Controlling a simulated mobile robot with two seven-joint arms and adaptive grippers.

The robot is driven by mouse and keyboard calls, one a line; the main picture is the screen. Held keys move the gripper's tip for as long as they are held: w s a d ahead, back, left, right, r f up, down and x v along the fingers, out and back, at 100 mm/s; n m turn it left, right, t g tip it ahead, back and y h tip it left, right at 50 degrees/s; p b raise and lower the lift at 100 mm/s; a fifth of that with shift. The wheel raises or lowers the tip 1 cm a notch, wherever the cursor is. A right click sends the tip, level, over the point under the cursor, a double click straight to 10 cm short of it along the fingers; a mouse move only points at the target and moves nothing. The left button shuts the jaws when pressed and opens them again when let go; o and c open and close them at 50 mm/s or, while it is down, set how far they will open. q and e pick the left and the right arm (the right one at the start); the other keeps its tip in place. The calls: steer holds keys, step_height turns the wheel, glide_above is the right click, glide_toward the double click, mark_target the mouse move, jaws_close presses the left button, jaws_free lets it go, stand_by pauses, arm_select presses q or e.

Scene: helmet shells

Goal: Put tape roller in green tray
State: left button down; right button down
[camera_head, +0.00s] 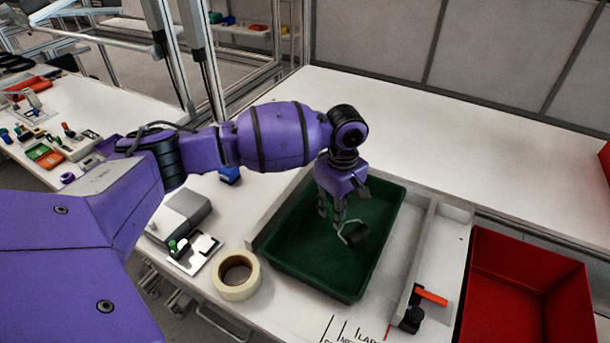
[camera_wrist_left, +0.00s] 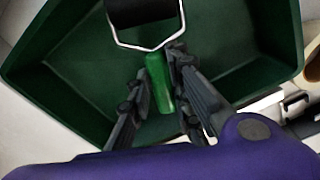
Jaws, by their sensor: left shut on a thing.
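The tape roller has a green handle (camera_wrist_left: 158,82) and a dark roller head (camera_head: 356,235) on a wire frame. My left gripper (camera_head: 337,215) is shut on the green handle, with one finger on each side of it. It points down over the green tray (camera_head: 290,262). The roller head also shows at the top of the left wrist view (camera_wrist_left: 146,14). The roller is within the tray's outline; I cannot tell whether it touches the tray floor. The tray holds nothing else that I can see. My right gripper is not in view.
A beige tape roll (camera_head: 223,286) lies left of the tray. A grey box (camera_head: 178,216) and a small blue object (camera_head: 230,175) are farther left. A white divider (camera_head: 436,250), a red-and-black tool (camera_head: 430,297) and a red bin (camera_head: 520,290) are at right. The back table is clear.

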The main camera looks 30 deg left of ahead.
arm_select(q)
steer(key=shift+w+a+f, duration=0.2)
steer(key=shift+w+f, duration=0.35)
steer(key=shift+w+a+f, duration=0.2)
steer(key=shift+w+f, duration=0.35)
step_height(320, 180, down, 3)
steer(key=shift+w+a+f+b, duration=0.1)
steer(key=shift+w+f+b, duration=0.1)
steer(key=shift+b, duration=0.25)
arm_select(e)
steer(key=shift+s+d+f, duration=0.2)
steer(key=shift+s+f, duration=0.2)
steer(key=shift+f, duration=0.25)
arm_select(q)
steer(key=shift+s, duration=0.1)
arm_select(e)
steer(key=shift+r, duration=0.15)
arm_select(q)
steer(key=c, duration=1.6)
jaws_free()
steer(key=shift+f, duration=0.2)
